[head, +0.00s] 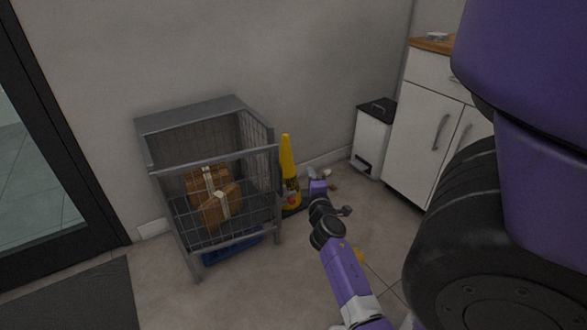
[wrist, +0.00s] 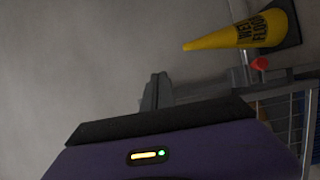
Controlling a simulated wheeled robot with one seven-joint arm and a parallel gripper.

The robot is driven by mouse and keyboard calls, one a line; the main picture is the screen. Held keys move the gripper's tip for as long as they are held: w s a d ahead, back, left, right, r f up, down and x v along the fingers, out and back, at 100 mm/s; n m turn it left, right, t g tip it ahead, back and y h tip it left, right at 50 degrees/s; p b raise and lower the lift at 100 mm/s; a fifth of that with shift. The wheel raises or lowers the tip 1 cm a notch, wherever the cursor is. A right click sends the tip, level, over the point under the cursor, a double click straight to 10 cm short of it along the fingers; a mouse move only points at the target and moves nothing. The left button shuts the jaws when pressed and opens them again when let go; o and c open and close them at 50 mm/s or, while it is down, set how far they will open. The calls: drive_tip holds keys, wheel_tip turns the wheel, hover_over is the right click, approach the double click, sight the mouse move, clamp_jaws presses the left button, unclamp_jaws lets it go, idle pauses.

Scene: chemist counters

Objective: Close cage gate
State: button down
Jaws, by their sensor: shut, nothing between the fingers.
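The grey wire cage (head: 187,249) stands against the wall, left of centre in the head view, with cardboard boxes (head: 221,207) inside. Its front has a mesh panel under a top bar; I cannot tell for certain which panel is the gate or how far it is open. Part of the cage's bars and mesh (wrist: 287,83) shows at the right edge of the wrist view. My gripper (wrist: 155,91) is shut and empty in the wrist view, apart from the cage bars. In the head view my purple hand is right of the cage, its fingertips not clearly visible.
A yellow wet-floor cone (head: 288,167) stands right of the cage, also in the wrist view (wrist: 235,36), with a small red object (wrist: 259,64) near it. A white bin (head: 371,142) and white cabinet (head: 425,131) stand further right. Floor in front of the cage is clear.

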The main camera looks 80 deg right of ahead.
drive_tip(key=s+r+m+g+p, duration=0.1)
drive_tip(key=s+r+p, duration=0.2)
drive_tip(key=s+p, duration=0.35)
drive_tip(key=m+t+y+p, duration=0.2)
drive_tip(key=m+t+p, duration=0.4)
drive_tip(key=m+p, duration=0.6)
approach(275, 153)
drive_tip(key=shift+m, duration=0.8)
drive_tip(key=b+x, duration=0.5)
drive_tip(key=x, duration=0.2)
